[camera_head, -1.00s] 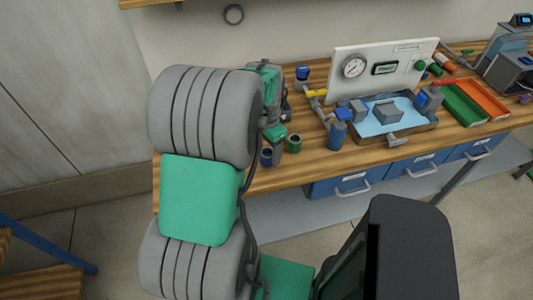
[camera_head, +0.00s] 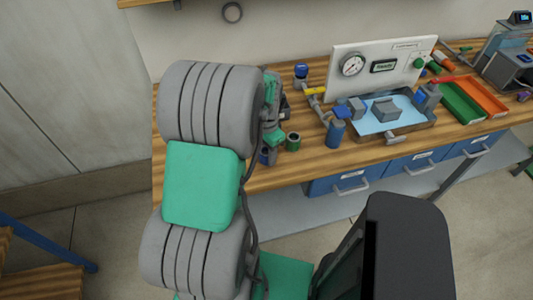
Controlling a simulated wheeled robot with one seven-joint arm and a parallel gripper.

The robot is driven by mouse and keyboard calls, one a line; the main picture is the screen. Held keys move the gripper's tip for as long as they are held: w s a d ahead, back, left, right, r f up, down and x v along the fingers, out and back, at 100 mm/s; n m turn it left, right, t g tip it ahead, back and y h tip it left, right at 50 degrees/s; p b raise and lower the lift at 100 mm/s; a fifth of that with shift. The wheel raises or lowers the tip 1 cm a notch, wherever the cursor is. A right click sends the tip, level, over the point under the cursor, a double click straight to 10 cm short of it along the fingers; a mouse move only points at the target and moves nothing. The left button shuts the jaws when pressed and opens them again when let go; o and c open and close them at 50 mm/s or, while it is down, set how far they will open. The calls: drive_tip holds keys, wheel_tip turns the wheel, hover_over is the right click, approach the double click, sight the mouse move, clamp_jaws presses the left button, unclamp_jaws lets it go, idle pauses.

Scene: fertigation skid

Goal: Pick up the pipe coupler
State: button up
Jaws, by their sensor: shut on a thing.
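My gripper (camera_head: 274,146) is at the front left of the wooden bench, mostly hidden behind my own arm and too small to show its fingers clearly. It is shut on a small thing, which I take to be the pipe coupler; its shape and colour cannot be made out. A short dark blue cylinder (camera_head: 265,157) shows partly behind my arm, right by the gripper. A short green hollow cylinder (camera_head: 293,142) stands upright on the bench just right of the gripper, apart from it.
A blue cylinder (camera_head: 336,132) stands farther right. A grey tray with a light blue inside (camera_head: 374,131) sits before a white gauge panel (camera_head: 340,88). Green (camera_head: 460,105) and orange (camera_head: 484,96) bins lie at the right. Bare wood (camera_head: 310,158) shows along the front edge.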

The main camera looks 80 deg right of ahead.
drive_tip(key=c, duration=0.3)
